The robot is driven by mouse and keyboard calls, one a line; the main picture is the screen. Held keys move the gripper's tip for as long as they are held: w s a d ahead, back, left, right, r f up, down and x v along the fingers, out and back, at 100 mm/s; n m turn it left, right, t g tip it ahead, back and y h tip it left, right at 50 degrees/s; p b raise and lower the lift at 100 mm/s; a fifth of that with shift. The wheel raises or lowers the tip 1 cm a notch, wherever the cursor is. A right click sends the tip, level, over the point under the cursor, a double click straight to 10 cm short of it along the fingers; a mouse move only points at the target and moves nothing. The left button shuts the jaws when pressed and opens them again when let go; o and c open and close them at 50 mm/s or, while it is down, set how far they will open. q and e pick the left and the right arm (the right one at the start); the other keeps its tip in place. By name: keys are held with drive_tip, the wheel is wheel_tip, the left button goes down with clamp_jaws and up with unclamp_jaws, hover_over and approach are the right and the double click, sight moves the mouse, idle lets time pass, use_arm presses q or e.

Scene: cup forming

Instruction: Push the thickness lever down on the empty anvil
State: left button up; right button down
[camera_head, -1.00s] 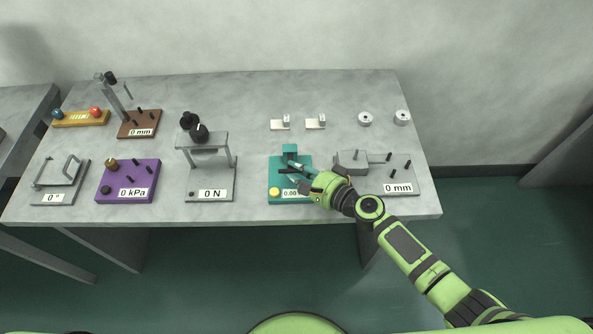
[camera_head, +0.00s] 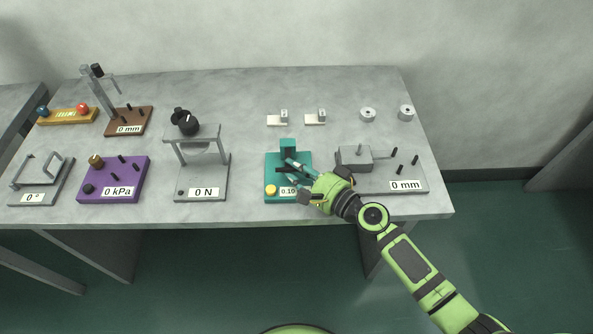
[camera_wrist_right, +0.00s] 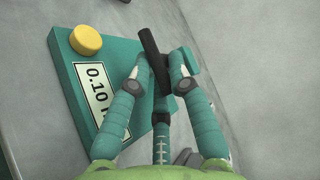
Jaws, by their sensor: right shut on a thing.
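The teal thickness gauge (camera_head: 272,168) stands near the front edge of the table, right of the middle. Its display (camera_wrist_right: 98,85) reads 0.10 in the right wrist view, beside a round yellow button (camera_wrist_right: 86,40). My right gripper (camera_head: 291,169) is at the gauge, reaching over its right side. In the right wrist view the gripper (camera_wrist_right: 158,76) has its two teal fingers on either side of the black thickness lever (camera_wrist_right: 150,48), shut on it. The fingers partly hide the lever and the anvil in the head view. My left gripper is not in view.
A grey "0 mm" fixture (camera_head: 418,175) stands close on the right, under my right arm's side. The grey "0 N" press (camera_head: 217,180) stands to the left. Small metal samples (camera_head: 278,119) and round pieces (camera_head: 367,114) lie behind on clear table.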

drive_tip(key=c, duration=1.1)
unclamp_jaws()
drive_tip(key=shift+s+a+f, duration=0.2)
drive_tip(key=shift+a+f, duration=0.1)
drive_tip(key=shift+w, duration=0.1)
drive_tip(key=shift+r, duration=0.1)
drive_tip(key=shift+d, duration=0.25)
drive_tip(key=v, duration=1.1)
drive_tip(key=shift+s+d+r, duration=0.15)
drive_tip(key=shift+s, duration=0.15)
